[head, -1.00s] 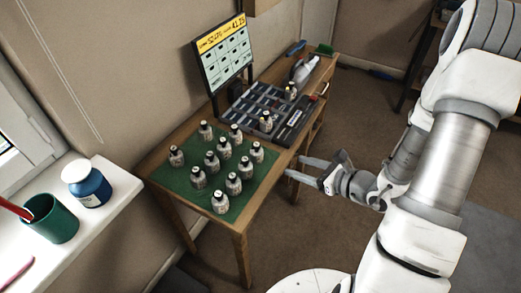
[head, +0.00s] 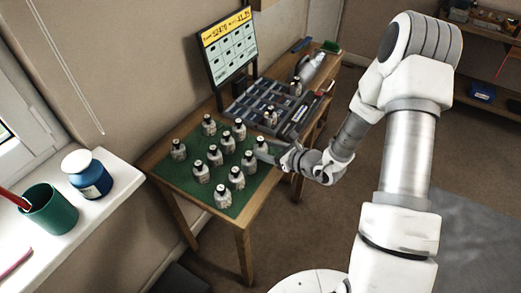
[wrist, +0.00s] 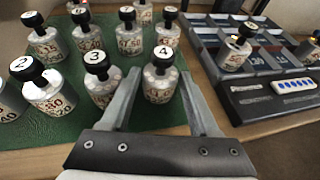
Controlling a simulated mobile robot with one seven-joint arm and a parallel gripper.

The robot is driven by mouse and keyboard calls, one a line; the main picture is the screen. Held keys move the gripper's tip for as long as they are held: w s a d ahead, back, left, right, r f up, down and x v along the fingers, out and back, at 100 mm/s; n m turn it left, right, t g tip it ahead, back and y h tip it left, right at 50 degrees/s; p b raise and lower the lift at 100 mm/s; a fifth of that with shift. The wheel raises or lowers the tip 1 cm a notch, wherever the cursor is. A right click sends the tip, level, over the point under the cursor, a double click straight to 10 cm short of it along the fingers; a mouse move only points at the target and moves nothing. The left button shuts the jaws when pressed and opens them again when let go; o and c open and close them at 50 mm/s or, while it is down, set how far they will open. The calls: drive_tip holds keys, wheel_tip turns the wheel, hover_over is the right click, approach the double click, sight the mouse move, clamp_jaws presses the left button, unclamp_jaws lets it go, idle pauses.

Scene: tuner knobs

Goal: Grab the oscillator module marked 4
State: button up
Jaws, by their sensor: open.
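The oscillator module marked 4 (wrist: 159,83) is a small pale cylinder with a black knob and a white numbered top. It stands upright on the green mat (wrist: 130,128). My gripper (wrist: 160,94) is open, its two fingers pointing at this module, one on each side of it. I cannot tell whether either finger touches it. In the head view, my gripper (head: 262,154) is at the mat's right edge, beside the rightmost module (head: 260,145).
The module marked 3 (wrist: 98,84) stands close to the left finger, and the module marked 2 (wrist: 46,92) is farther left. Several others stand behind. A dark compartmented tray (wrist: 253,98) lies to the right. A display panel (head: 228,42) stands at the back.

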drive_tip(key=shift+x, duration=0.95)
drive_tip(key=shift+c, duration=0.2)
clamp_jaws()
drive_tip(key=shift+r, duration=0.1)
